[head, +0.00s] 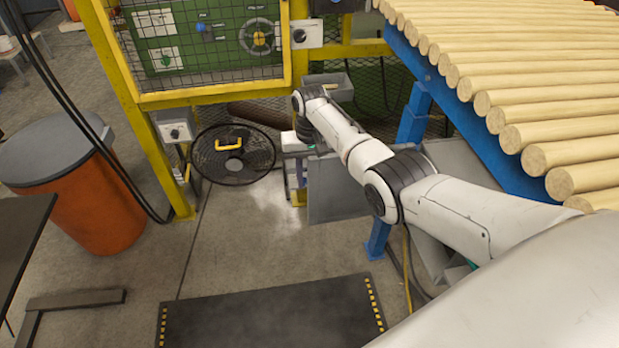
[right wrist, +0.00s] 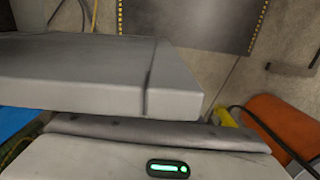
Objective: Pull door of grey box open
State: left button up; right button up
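A flat grey panel (head: 338,193), which looks like the door of the grey box, stands upright below my right forearm. The arm hides part of it. Grey box surfaces (head: 458,160) show behind the arm, under the roller line. How wide the door stands open is hard to tell. My right gripper (head: 297,158) is at the panel's left upper end, small and partly hidden. In the right wrist view a thick grey slab (right wrist: 100,75) lies close across the gripper housing. The fingertips are hidden there, so I cannot tell whether they grip it. My left gripper is not in view.
A yellow fenced machine frame (head: 125,85) stands behind. A black round fan-like guard (head: 232,170) and orange bin (head: 97,205) are left. A dark mat (head: 270,318) lies on open floor.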

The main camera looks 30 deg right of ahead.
notch_tip(320, 180, up, 10)
jog(key=shift+r+p, duration=0.1)
jog(key=shift+p, duration=0.85)
